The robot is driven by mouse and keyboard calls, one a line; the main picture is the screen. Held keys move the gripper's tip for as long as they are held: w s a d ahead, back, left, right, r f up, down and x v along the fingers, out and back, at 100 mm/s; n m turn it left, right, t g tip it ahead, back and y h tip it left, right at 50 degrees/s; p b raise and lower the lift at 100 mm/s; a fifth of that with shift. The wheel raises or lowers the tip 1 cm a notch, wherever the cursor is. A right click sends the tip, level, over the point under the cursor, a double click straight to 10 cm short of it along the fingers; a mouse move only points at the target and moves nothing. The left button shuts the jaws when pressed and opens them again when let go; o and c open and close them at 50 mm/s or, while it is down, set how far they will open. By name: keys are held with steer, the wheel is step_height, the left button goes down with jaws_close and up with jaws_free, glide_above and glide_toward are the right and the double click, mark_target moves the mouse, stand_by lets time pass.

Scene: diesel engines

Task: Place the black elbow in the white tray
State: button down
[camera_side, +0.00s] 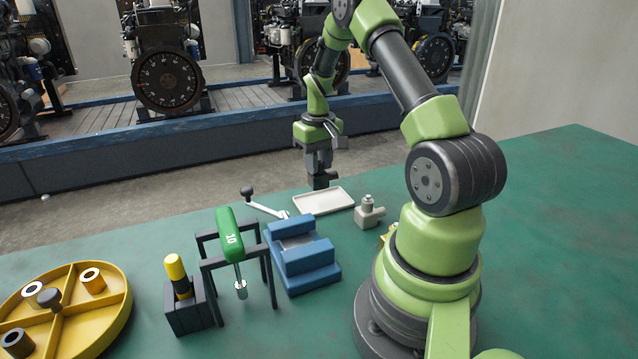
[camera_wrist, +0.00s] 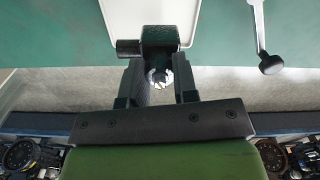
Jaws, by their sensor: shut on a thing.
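My gripper (camera_side: 319,168) points down over the back left end of the white tray (camera_side: 334,203). It is shut on the black elbow (camera_side: 322,181), which hangs from the fingertips. In the wrist view the black elbow (camera_wrist: 128,47) shows between and in front of the fingers of my gripper (camera_wrist: 160,75), with a short stub to the left. The white tray (camera_wrist: 115,14) lies beyond it at the top of that view. The elbow appears just above the tray's edge. The pictures do not clearly show whether it touches the tray. The tray looks empty where visible.
A light grey fitting (camera_side: 368,214) is to the tray's right. A black stand (camera_side: 262,252) holds a green tool (camera_side: 229,234). A yellow divided dish (camera_side: 110,318) is front left.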

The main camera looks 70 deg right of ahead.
mark_target(318, 179)
steer(key=shift+f, duration=2.3)
steer(key=shift+f, duration=0.15)
steer(key=c, duration=0.9)
jaws_free()
